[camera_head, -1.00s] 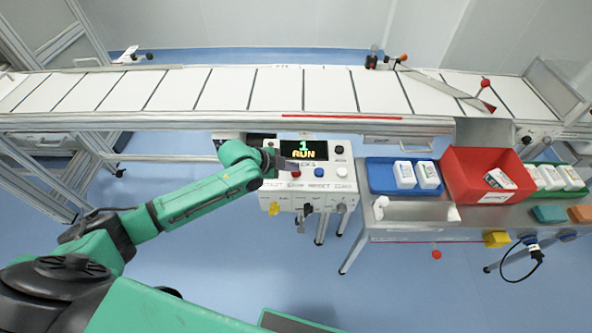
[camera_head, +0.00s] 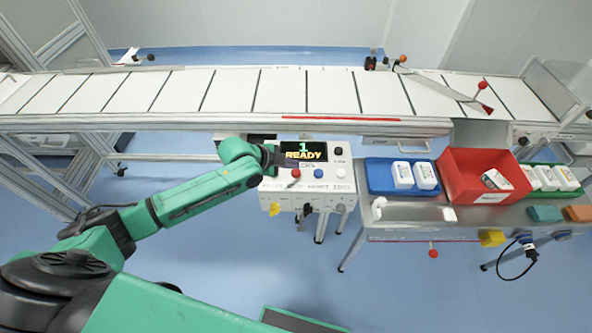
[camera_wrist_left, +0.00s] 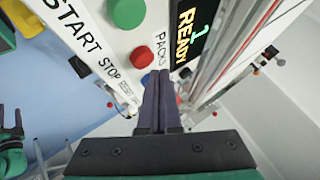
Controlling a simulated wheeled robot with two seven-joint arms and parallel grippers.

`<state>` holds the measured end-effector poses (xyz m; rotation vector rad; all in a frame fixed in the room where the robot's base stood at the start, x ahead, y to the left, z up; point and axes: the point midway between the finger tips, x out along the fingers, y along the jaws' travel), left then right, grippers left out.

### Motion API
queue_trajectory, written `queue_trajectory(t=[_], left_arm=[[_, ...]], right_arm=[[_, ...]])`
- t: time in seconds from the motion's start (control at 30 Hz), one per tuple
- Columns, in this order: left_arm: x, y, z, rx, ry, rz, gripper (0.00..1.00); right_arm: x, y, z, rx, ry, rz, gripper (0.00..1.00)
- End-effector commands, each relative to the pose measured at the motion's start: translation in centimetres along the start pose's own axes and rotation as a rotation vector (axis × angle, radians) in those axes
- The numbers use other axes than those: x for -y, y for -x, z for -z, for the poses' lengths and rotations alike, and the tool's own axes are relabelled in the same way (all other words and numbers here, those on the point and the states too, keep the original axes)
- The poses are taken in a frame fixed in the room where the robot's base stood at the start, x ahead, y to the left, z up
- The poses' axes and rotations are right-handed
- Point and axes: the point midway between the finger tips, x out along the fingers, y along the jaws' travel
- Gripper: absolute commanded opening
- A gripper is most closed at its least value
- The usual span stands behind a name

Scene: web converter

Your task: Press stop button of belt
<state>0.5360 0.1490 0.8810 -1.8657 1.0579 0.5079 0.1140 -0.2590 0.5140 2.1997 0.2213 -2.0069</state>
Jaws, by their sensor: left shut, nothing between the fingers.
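The control box (camera_head: 310,184) stands in front of the belt (camera_head: 230,90), and its display (camera_head: 304,151) reads "1 READY". Its red stop button (camera_head: 296,173) shows beside a blue button (camera_head: 318,174). My left gripper (camera_head: 282,159) is shut and empty, above the box's left part, just left of the display. In the left wrist view the shut fingers (camera_wrist_left: 158,82) lie below the red button (camera_wrist_left: 142,57), labelled STOP, and appear apart from it. The green START button (camera_wrist_left: 127,12) is above them in that view; my gripper hides it in the head view. My right gripper is out of view.
A worktable right of the box carries a blue tray (camera_head: 373,178) with white bottles, a red bin (camera_head: 462,165) and a green tray with more bottles. Yellow and blue parts hang below the box and table. The blue floor in front is mostly clear.

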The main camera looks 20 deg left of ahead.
Motion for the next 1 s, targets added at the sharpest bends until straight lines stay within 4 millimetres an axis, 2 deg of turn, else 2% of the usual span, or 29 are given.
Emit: queue_trajectory(t=[0.43, 1.0], left_arm=[[2.5, 3.4, 2.5, 0.0, -0.001, 0.001, 0.0], [2.5, 3.4, 2.5, 0.0, 0.0, 0.001, 0.0]], right_arm=[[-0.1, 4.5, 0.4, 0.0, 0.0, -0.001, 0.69], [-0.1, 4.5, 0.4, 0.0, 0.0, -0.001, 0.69]])
